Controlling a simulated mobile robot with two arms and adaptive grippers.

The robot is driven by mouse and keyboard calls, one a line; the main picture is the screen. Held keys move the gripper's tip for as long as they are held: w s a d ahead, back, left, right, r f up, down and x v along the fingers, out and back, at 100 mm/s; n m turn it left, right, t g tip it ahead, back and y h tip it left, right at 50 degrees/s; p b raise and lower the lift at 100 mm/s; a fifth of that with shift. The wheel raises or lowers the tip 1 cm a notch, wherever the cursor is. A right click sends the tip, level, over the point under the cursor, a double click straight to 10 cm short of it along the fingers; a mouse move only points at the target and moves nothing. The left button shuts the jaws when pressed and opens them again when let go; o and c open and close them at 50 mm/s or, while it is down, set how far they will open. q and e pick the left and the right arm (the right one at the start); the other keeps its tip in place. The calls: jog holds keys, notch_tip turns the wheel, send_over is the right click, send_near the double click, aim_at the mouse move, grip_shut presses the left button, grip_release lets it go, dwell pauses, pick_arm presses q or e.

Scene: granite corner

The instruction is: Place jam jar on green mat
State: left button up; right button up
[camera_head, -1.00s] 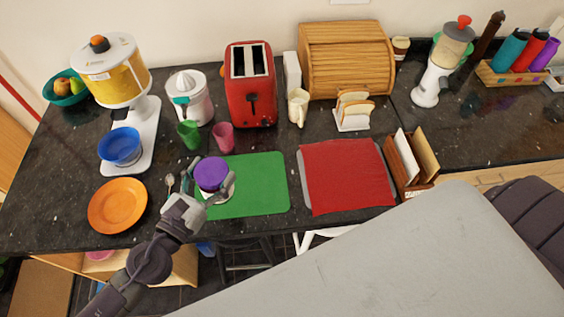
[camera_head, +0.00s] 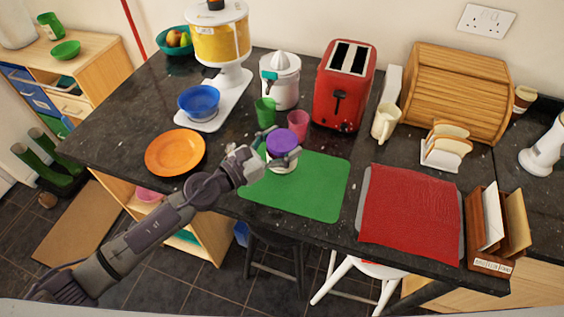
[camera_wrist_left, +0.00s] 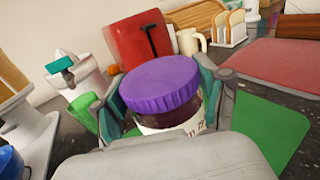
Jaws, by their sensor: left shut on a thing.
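The jam jar has a purple lid (camera_head: 283,141) and a white label. My left gripper (camera_head: 268,150) is shut on it, and the jar is upright. In the left wrist view the jar (camera_wrist_left: 162,88) sits between the two fingers (camera_wrist_left: 165,110). The green mat (camera_head: 315,186) lies flat on the dark counter. The jar appears over the mat's back left part; whether its base touches the mat is hard to tell. My right gripper is not in view.
A pink cup (camera_head: 298,124) and a green cup (camera_head: 265,110) stand close behind the jar. An orange plate (camera_head: 175,152) lies to the left. A red mat (camera_head: 410,215) lies to the right. A red toaster (camera_head: 343,88) stands behind. The green mat's right part is clear.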

pick_arm(q)
jog(key=shift+w+a+f, duration=0.1)
jog(key=shift+w+f, duration=0.05)
jog(key=shift+f, duration=0.15)
jog(key=shift+f+b, duration=1.15)
jog(key=shift+f, duration=0.5)
jog(key=shift+f, duration=0.25)
jog(key=o, duration=1.2)
jog(key=shift+o, duration=1.3)
jog(key=shift+r, duration=0.1)
